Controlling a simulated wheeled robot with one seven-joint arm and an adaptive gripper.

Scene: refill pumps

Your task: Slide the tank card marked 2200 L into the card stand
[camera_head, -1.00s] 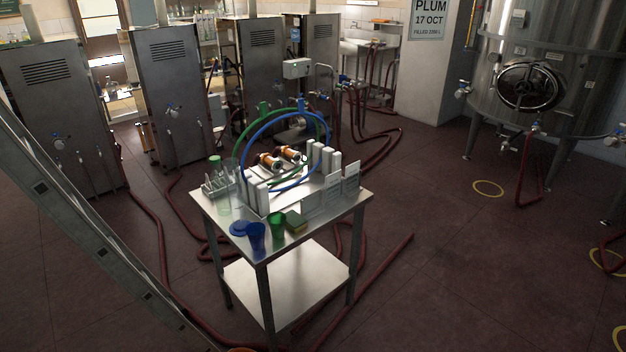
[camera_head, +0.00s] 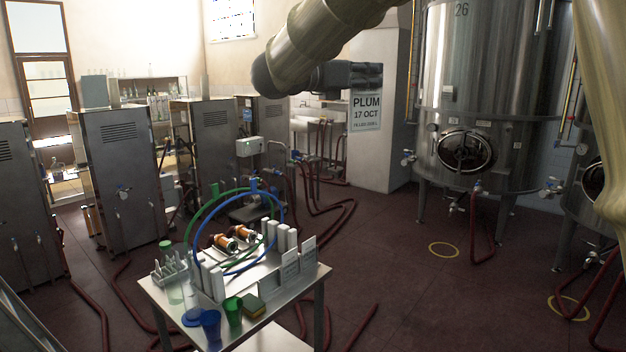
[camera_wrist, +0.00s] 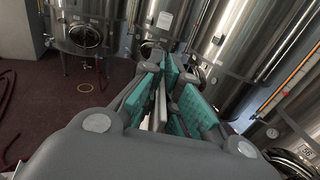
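Two small pale cards stand at the right end of the steel table, a front one (camera_head: 290,268) and a rear one (camera_head: 309,250). Their print is too small to read, so I cannot tell which is marked 2200 L. I cannot tell the card stand apart from the pale blocks there. My gripper (camera_head: 366,76) is high up, well away from the table, in front of the wall sign. In the wrist view my gripper (camera_wrist: 166,100) shows teal pads with a thin pale strip between them. I cannot tell whether that strip is a held thing or background.
The table (camera_head: 262,324) also holds a blue cup (camera_head: 211,324), a green cup (camera_head: 233,309), a sponge (camera_head: 252,304) and coiled hoses. A sign (camera_head: 366,115) reads PLUM 17 OCT. A large tank (camera_head: 480,60) stands at the right. Red hoses (camera_head: 345,215) cross the floor.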

